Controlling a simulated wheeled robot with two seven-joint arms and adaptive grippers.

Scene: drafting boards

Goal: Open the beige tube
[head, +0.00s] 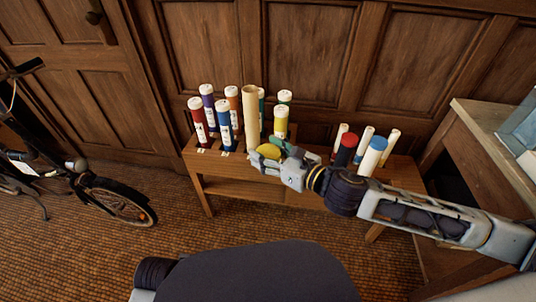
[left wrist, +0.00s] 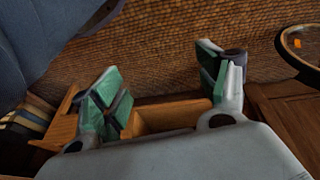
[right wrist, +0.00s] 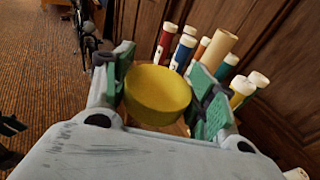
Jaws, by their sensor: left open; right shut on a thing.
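The beige tube (head: 250,118) stands upright among shorter tubes on the wooden stand. It also shows in the right wrist view (right wrist: 217,46). Its top end looks beige, with no white cap on it; I cannot see whether it is hollow. My right gripper (head: 268,151) is just in front and to the right of the beige tube in the head view. It is shut on a round yellow cap-like piece (right wrist: 157,92), its green pads on either side. My left gripper (left wrist: 163,86) is open and empty in the left wrist view.
Several colored tubes with white caps, such as a red one (head: 198,123), stand around the beige tube. More tubes (head: 372,157) stand at the stand's (head: 245,187) right end. A bicycle (head: 110,200) is at the left, a table (head: 490,130) at the right. Paneled wall behind.

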